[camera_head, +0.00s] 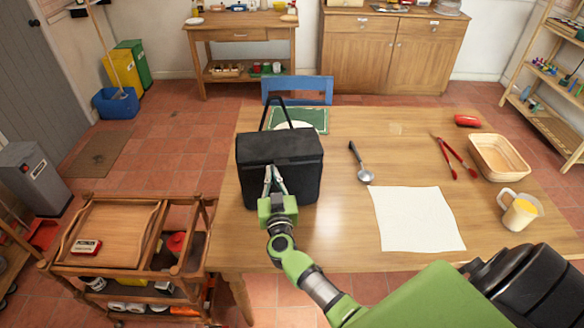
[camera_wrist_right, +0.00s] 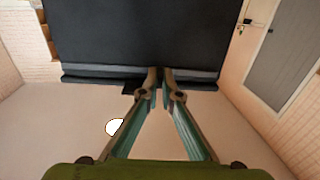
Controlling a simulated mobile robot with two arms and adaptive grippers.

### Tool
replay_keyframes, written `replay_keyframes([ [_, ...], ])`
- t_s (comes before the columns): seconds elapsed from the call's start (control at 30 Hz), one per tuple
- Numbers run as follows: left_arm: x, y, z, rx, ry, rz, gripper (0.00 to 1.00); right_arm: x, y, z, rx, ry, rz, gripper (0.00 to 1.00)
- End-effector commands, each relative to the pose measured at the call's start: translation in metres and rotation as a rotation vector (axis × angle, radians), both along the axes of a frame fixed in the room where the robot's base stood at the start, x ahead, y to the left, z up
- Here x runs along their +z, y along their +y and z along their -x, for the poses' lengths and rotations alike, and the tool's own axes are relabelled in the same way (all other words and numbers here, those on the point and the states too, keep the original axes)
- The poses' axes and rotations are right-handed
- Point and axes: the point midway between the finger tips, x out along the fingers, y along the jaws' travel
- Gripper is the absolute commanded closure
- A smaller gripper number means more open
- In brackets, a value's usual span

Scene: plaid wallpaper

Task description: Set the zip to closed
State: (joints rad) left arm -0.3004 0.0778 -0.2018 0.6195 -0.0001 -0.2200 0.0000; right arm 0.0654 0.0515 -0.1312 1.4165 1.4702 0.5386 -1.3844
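A black box-shaped bag (camera_head: 280,170) with a raised handle stands on the wooden table, left of the middle. A lid seam runs along its upper part; I cannot make out how far the zip is closed. My right gripper (camera_head: 270,172) is at the bag's front face. In the right wrist view the fingertips (camera_wrist_right: 160,78) are drawn together at the bag's dark edge (camera_wrist_right: 95,75). A small dark tab (camera_wrist_right: 132,88) shows just left of them, perhaps the zip pull. Whether anything is pinched between the tips is hidden. My left gripper is not in view.
On the table lie a ladle (camera_head: 364,176), a white sheet (camera_head: 418,225), red tongs (camera_head: 446,158), a basket (camera_head: 498,148) and a yellow-filled jug (camera_head: 518,214). A green mat (camera_head: 315,116) lies behind the bag. A wooden cart (camera_head: 110,232) stands at the left.

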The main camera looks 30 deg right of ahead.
Motion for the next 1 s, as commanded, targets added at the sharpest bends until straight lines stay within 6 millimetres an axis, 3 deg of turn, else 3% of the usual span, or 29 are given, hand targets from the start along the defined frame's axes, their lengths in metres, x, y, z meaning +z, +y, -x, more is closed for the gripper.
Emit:
replay_keyframes([
  [0.2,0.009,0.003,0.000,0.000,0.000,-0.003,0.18,0.002,0.046,-0.020,0.001,-0.001,-0.004,1.00],
  [0.4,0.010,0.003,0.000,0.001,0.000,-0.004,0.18,0.000,0.068,-0.030,0.000,0.000,-0.001,1.00],
  [0.83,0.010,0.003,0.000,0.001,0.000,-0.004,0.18,0.000,0.074,-0.032,0.003,-0.002,-0.001,1.00],
  [0.93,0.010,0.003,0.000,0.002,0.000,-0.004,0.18,0.000,0.074,-0.032,0.003,-0.001,-0.001,0.78],
  [1.0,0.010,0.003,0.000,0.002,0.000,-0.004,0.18,0.000,0.074,-0.032,0.002,-0.001,-0.001,0.78],
])
